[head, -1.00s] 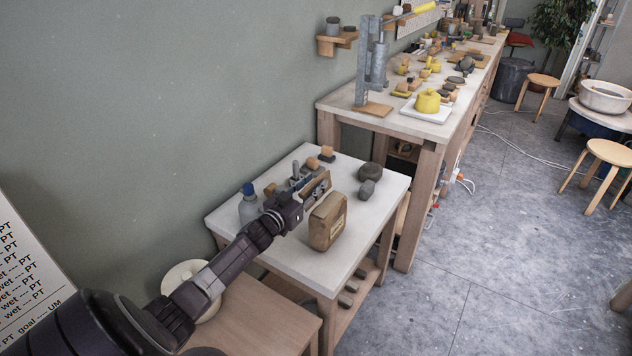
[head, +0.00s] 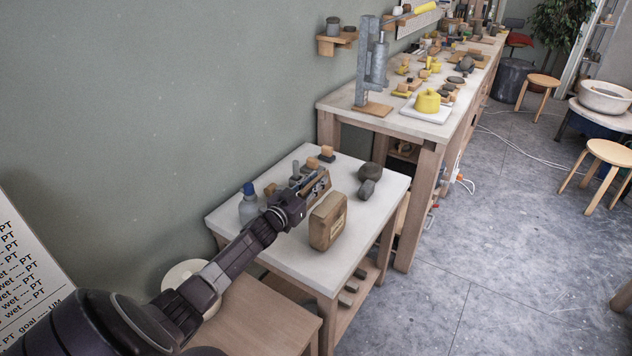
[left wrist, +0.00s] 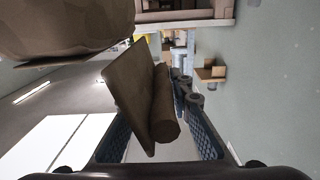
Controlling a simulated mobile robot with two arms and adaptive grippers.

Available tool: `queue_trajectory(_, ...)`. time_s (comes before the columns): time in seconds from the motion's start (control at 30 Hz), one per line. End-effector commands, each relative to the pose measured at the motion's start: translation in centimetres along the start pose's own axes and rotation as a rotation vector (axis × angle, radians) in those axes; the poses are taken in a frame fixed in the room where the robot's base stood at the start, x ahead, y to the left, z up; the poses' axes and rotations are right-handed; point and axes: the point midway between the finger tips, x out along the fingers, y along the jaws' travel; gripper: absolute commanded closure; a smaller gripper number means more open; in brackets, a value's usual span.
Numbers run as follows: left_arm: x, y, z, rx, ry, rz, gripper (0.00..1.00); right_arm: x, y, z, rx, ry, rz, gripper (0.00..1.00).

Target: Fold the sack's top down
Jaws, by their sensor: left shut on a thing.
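The tan-brown sack (head: 327,226) stands upright on the small white-topped table. My left gripper (head: 304,190) is just behind and left of its top in the head view. In the left wrist view the sack's body (left wrist: 60,25) fills the upper left corner. My right gripper is not in view.
A grey bottle with a blue cap (head: 249,204) stands left of the gripper. Dark round lumps (head: 369,173) lie right of the sack, and small wooden blocks (head: 327,153) lie behind. The table's front right (head: 365,235) is clear. A long workbench (head: 345,103) stands beyond.

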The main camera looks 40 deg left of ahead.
Motion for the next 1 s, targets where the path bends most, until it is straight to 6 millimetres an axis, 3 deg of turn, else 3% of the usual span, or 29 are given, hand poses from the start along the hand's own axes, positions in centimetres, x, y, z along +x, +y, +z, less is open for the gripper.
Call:
queue_trajectory(0.57,0.0,0.1,0.0,0.021,-0.001,0.000,1.00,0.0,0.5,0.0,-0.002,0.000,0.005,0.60)
queue_trajectory(1.0,0.0,1.4,-0.4,0.263,0.000,0.000,1.00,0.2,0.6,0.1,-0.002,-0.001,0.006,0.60)
